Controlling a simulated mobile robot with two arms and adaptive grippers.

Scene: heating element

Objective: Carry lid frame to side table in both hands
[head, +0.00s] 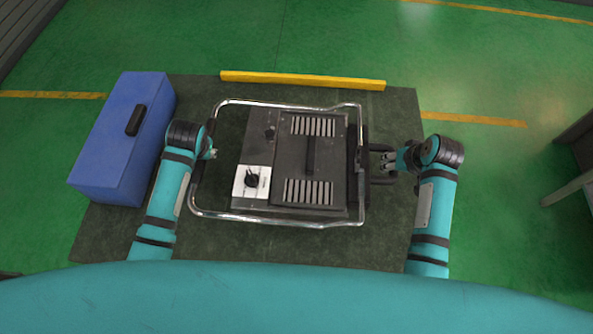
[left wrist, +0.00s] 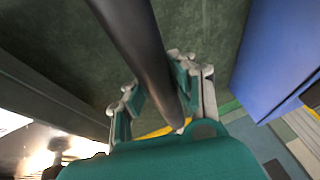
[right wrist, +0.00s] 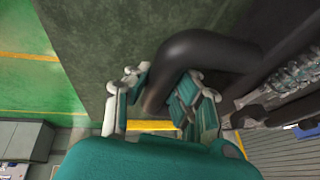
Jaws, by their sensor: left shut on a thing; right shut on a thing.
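The lid frame (head: 276,219) is a rounded silver tube frame around a dark grey heater unit with vented panels (head: 310,160) and a white dial plate (head: 252,182). It is in the middle of the head view. My left gripper (head: 211,153) is shut on the bar at its left end; that bar (left wrist: 138,45) runs between the fingers in the left wrist view. My right gripper (head: 387,161) is shut on the black handle at its right end; the bent handle (right wrist: 205,48) shows between the fingers in the right wrist view. A grey structure (head: 572,192), possibly the side table, is cut off at the right edge.
A blue box (head: 122,140) with a black handle stands left of my left arm. A yellow bar (head: 302,80) lies along the far edge of the dark mat (head: 395,105). Open green floor (head: 490,160) lies between the mat and the grey structure at right.

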